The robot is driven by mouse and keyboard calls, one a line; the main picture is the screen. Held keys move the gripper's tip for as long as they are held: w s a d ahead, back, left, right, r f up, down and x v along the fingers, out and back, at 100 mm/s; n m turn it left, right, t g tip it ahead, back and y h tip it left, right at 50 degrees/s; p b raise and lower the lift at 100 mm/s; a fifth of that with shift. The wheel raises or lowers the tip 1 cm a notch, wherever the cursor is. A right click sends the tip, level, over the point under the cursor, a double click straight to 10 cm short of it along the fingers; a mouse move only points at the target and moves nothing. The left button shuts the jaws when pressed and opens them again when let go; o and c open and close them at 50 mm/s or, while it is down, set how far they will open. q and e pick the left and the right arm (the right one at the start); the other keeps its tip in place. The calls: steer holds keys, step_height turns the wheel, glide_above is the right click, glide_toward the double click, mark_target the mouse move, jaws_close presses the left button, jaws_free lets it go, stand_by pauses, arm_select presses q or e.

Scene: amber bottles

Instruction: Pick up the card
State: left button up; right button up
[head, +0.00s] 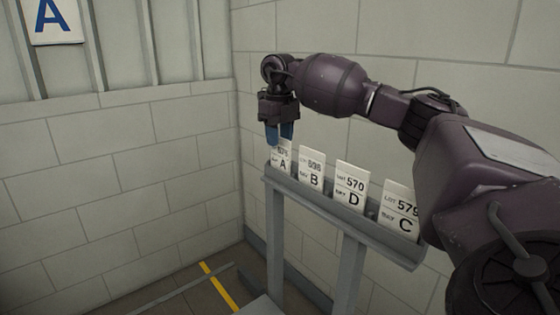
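Several white cards stand in a row in a grey rail holder (330,212). From left to right they are card A (283,163), card B (312,170), card D (351,188) and card C (399,213). Each has a lot number above its letter; card A's number is partly hidden. My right gripper (280,136) points down at the top of card A. Its blue fingertips overlap the card's upper edge. I cannot tell whether they are closed on it. Card A still stands in the rail. My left gripper is not in view.
A white sign with a blue A (53,17) hangs on the panelled wall at upper left. Block walls meet in a corner behind the rail. Grey legs (275,240) carry the rail. A yellow stripe (219,286) crosses the floor at lower left. Space left of the rail is clear.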

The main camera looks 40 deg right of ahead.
mark_target(280, 149)
steer(key=shift+d+f, duration=0.15)
steer(key=shift+f, duration=1.8)
steer(key=shift+s, duration=0.1)
jaws_close()
